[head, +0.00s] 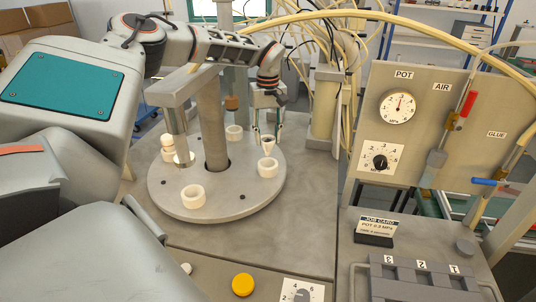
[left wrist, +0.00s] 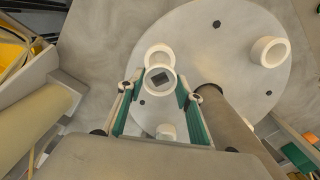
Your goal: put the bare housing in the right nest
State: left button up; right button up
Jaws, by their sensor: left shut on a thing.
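The bare housing (head: 268,145) is a small pale cup. My left gripper (head: 266,136) points down and is shut on it. The left wrist view shows the housing (left wrist: 160,80) between the green-sided fingers, with a dark square inside its ring. The right nest (head: 268,168) is a white ring on the round grey table (head: 235,192). The housing is just above this nest in the head view, with a small gap seeming to show. In the left wrist view it overlaps a white ring (left wrist: 157,54) behind it. My right gripper is not in view.
White rings also stand at the front (head: 193,196) and back (head: 233,132) of the table. A grey column (head: 212,125) rises from its middle. At the left, a pale stacked part (head: 168,148) stands beside a metal ram (head: 179,138). A gauge panel (head: 425,125) stands to the right.

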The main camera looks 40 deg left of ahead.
aim_at(268, 154)
pick_arm(q)
jog(key=shift+f, duration=3.55)
jog(key=shift+f, duration=0.2)
jog(key=o, duration=0.9)
jog(key=shift+r, duration=0.1)
notch_tip(268, 154, up, 12)
jog(key=shift+r, duration=0.1)
jog(key=shift+d, duration=0.1)
